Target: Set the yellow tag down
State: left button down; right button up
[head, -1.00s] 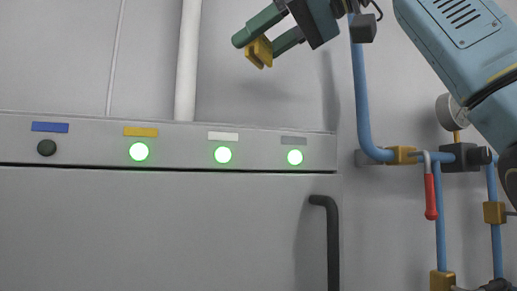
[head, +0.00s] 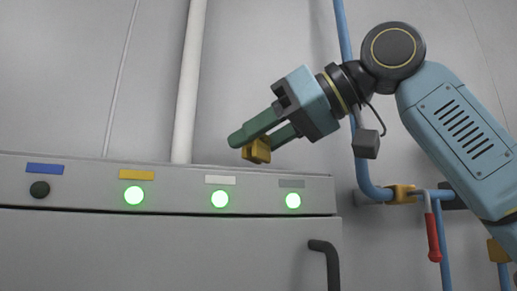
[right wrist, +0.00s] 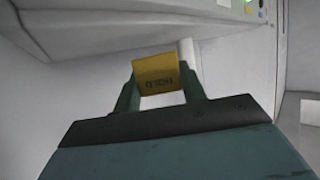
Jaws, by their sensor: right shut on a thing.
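The yellow tag (head: 257,151) is a small block held between the green fingers of my right gripper (head: 262,140). In the head view it hangs just above the top edge of the grey cabinet (head: 150,240), over the white and grey labels. I cannot tell how far in front of the cabinet it is. The right wrist view shows the tag (right wrist: 157,76) between the fingertips of my right gripper (right wrist: 158,90), with dark lettering on its face. My left gripper is in neither view.
The cabinet front has a dark lamp (head: 40,189) under a blue label and several lit green lamps (head: 134,195). A black handle (head: 330,262) sticks out at its right. Blue pipes with a red lever (head: 433,238) run up the wall at right.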

jog(key=shift+w+d+f, duration=0.1)
jog(key=shift+w+f, duration=0.1)
jog(key=shift+f, duration=0.55)
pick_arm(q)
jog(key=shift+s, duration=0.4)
pick_arm(e)
jog(key=shift+s, duration=0.15)
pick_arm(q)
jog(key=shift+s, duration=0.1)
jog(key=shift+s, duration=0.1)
pick_arm(e)
jog(key=shift+f, duration=0.1)
jog(key=o, duration=1)
jog(key=shift+c, duration=0.2)
pick_arm(q)
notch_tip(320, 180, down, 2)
jog(key=shift+b, duration=1)
pick_arm(e)
jog(key=v, duration=1.2)
